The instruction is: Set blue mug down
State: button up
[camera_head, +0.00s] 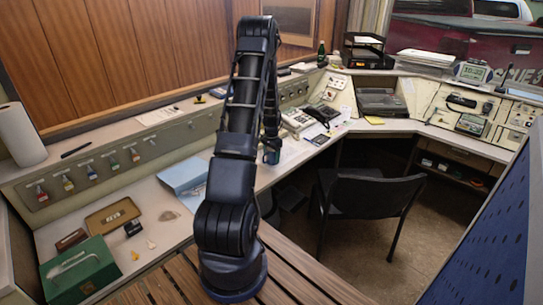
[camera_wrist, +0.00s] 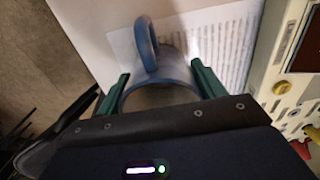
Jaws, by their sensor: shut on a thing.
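The blue mug (camera_wrist: 148,48) shows in the wrist view, between the two green fingers of my gripper (camera_wrist: 160,85). The fingers are shut on it, one at each side of its rim. Its handle points toward the top of the picture. Behind the mug is a printed white sheet (camera_wrist: 225,40) on a pale surface. I cannot tell whether the mug touches that surface. In the head view a small part of the mug (camera_head: 271,156) shows below the end of my arm, over the console desk; my arm hides much of this area.
A telephone (camera_head: 322,113) and a keypad unit (camera_head: 296,119) stand just right of the mug. A black chair (camera_head: 370,205) stands on the floor in front. The desk edge is close to the mug.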

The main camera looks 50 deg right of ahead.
jog(key=shift+f, duration=0.15)
jog(key=o, duration=1.1)
jog(key=shift+o, duration=0.2)
notch_tip(320, 180, up, 12)
jog(key=shift+r, duration=0.25)
